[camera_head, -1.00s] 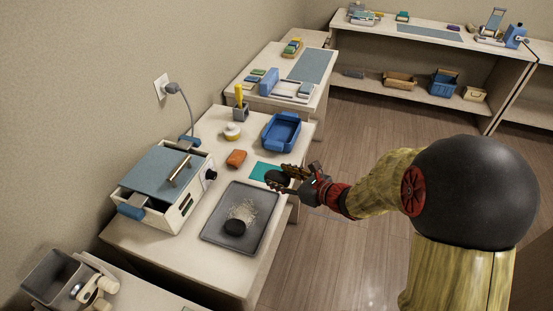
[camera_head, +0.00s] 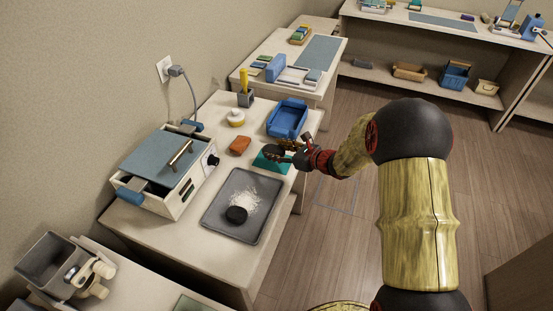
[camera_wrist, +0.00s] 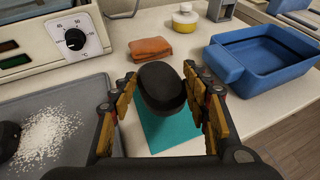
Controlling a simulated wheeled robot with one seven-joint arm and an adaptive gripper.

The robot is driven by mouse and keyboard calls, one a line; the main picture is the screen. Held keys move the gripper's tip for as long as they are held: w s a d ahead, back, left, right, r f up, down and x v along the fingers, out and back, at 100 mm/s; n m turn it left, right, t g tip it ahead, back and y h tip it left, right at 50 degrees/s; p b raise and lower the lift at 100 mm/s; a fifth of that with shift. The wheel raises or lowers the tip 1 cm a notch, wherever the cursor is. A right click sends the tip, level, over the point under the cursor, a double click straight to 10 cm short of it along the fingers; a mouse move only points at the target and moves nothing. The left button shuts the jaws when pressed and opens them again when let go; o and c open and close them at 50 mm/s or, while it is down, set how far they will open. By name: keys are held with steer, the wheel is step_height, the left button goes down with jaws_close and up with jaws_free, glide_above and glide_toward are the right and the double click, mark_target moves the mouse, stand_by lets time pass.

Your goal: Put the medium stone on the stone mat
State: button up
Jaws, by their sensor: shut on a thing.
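My gripper (camera_wrist: 168,102) is shut on a dark, rounded stone (camera_wrist: 162,84). The stone also shows between the fingers in the head view (camera_head: 273,153). The teal stone mat (camera_wrist: 170,132) lies under the held stone on the table, and it also shows in the head view (camera_head: 268,164). The stone covers part of the mat; I cannot tell whether it touches the mat or hangs just above it. Another dark stone (camera_head: 236,214) sits on the grey tray (camera_head: 225,231) beside white granules (camera_head: 243,196).
A blue bin (camera_head: 288,118) stands behind the mat. The wax warmer (camera_head: 170,170) stands at the left by the wall.

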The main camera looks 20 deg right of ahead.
mark_target(276, 163)
steer(key=shift+w+f, duration=0.6)
steer(key=shift+f, duration=0.1)
steer(key=shift+f+b, duration=0.65)
steer(key=shift+f, duration=0.85)
steer(key=shift+f, duration=0.15)
steer(key=o, duration=1.4)
steer(key=shift+o, duration=0.5)
